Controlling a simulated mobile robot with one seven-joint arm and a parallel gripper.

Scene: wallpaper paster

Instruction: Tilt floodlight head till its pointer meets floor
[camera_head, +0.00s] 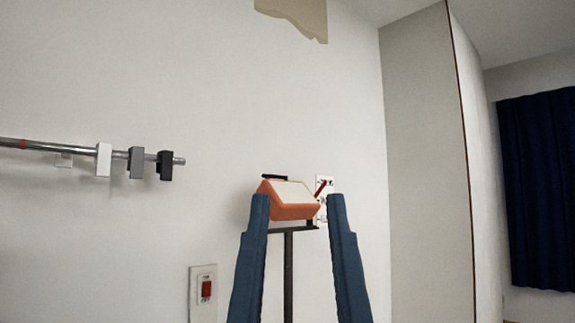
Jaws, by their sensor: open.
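The floodlight head (291,211) is an orange box with a pale panel, on top of a dark upright pole (288,270). It is tilted, its pale face turned up. A small red pointer (321,188) stands at its right side, in front of a white wall plate (331,186) whose markings are too small to read. My gripper (298,200) shows as two blue fingers, open and empty. The fingertips lie left and right of the head in the picture, partly covering its lower edges. Whether they touch it I cannot tell.
A metal rail (75,149) with white, grey and black blocks (136,162) sticks out at left. A red switch on a white plate (203,290) is low on the wall. A beige torn patch (298,16) is high up. A dark blue curtain (540,190) hangs at right.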

